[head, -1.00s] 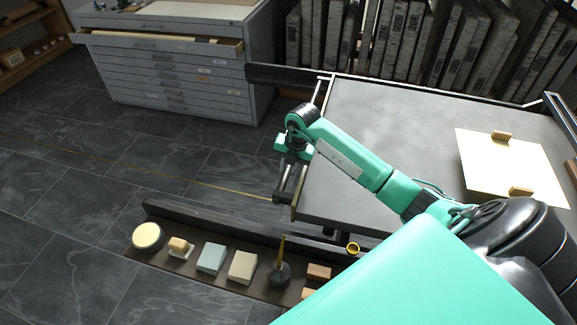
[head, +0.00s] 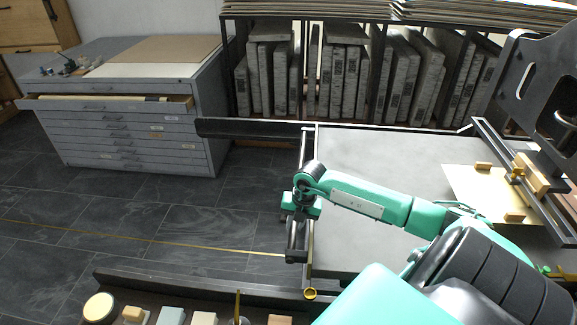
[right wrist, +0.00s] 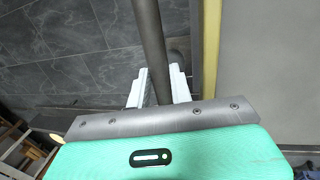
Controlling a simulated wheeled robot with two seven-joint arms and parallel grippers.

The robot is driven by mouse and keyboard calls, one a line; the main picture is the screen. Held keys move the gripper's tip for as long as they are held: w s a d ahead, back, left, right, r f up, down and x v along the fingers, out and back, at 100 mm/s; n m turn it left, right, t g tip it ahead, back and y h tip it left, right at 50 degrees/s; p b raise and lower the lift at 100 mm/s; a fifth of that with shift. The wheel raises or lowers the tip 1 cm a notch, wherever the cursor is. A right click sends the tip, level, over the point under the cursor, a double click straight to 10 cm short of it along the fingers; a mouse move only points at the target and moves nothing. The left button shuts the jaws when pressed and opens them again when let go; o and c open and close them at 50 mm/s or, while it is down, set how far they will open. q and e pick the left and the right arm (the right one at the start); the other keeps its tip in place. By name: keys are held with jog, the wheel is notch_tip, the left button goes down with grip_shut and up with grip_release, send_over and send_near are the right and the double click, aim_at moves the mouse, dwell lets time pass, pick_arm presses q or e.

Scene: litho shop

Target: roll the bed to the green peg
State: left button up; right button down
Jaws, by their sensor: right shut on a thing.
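The bed (head: 365,155) is a wide grey slab on rails, with a yellowish left edge and a dark bar handle (head: 294,240) along that end. My right gripper (head: 290,206) is shut on this handle. In the right wrist view the white fingers of my right gripper (right wrist: 158,88) sit on both sides of the handle bar (right wrist: 150,40), beside the bed's yellow edge (right wrist: 210,55). A small green thing, probably the green peg (head: 546,270), shows at the right on the near side, partly behind my arm. My left gripper is out of view.
A cream sheet (head: 460,188) with small wooden blocks lies on the bed. A black press frame (head: 540,85) stands over its right part. A yellow ring (head: 310,294) is at the near left corner. A grey drawer cabinet (head: 130,130) stands left; floor between is clear.

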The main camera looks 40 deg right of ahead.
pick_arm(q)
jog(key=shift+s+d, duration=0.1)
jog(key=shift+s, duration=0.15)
pick_arm(e)
jog(key=shift+s+d, duration=0.2)
jog(key=shift+s, duration=0.05)
jog(key=c, duration=1.3)
grip_release()
jog(key=shift+o, duration=0.2)
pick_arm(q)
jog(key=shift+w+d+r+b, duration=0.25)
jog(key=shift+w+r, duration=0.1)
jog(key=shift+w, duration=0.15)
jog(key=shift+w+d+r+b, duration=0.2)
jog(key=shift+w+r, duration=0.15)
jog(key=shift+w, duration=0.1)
pick_arm(e)
notch_tip(320, 180, up, 14)
jog(key=s+d, duration=0.1)
jog(key=s, duration=0.1)
jog(key=shift+d+f, duration=0.25)
jog(key=shift+d, duration=0.15)
